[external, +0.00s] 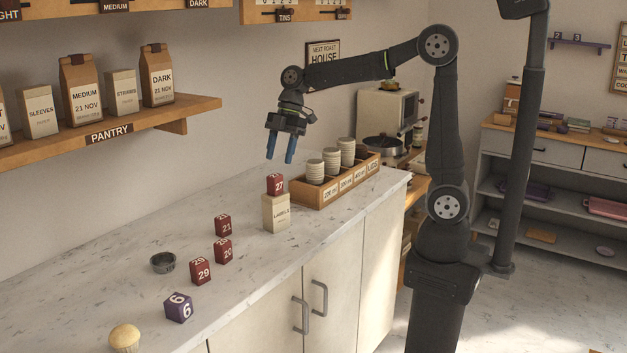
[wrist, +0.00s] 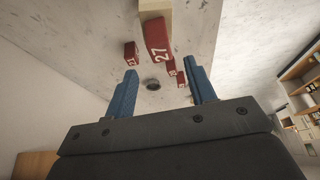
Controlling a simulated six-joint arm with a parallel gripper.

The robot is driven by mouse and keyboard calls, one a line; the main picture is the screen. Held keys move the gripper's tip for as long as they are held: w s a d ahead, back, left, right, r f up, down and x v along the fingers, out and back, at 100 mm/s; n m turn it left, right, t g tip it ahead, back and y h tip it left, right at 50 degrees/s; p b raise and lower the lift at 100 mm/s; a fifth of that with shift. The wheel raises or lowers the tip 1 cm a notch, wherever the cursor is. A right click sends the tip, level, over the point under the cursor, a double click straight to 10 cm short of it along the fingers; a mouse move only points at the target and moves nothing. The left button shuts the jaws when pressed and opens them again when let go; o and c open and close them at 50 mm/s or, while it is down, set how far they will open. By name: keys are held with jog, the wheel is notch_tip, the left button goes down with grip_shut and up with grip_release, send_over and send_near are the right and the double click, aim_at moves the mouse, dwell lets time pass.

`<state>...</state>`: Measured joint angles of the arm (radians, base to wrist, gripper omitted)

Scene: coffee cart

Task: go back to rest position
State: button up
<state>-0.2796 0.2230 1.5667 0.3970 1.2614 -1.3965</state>
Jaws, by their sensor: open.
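My gripper (external: 282,146) hangs above the counter, open and empty, with its blue fingers pointing down. In the wrist view its two fingers (wrist: 162,82) stand apart with nothing between them touching. Below and close by, a red cube marked 27 (external: 275,184) sits on top of the cream LABELS box (external: 276,213); the cube also shows in the wrist view (wrist: 157,40). My gripper is above this cube and apart from it.
Red cubes marked 21 (external: 223,225), 20 (external: 223,250) and 29 (external: 200,270), a purple cube (external: 179,306), a dark ring-shaped cup (external: 163,263) and a muffin (external: 125,338) stand on the counter (external: 110,285). A wooden cup tray (external: 325,190) stands right. The pantry shelf (external: 190,112) is left.

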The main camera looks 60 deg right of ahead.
aim_at(272, 176)
jog(key=x, duration=0.9)
jog(key=shift+f, duration=0.4)
jog(key=r, duration=0.5)
jog(key=shift+d+r, duration=0.15)
jog(key=shift+d, duration=0.25)
jog(key=d+r, duration=0.7)
jog(key=d, duration=0.4)
jog(key=w+a+f, duration=0.2)
jog(key=w+a, duration=0.3)
jog(key=a, duration=0.5)
jog(key=w+a+f, duration=0.2)
jog(key=w+a, duration=0.4)
jog(key=a, duration=0.5)
jog(key=s+a+f, duration=0.1)
jog(key=a+f, duration=0.2)
jog(key=a, duration=0.9)
jog(key=a+f+m, duration=0.1)
jog(key=a+f, duration=0.3)
jog(key=a, duration=0.9)
jog(key=shift+s+f, duration=0.25)
jog(key=shift+s, duration=0.15)
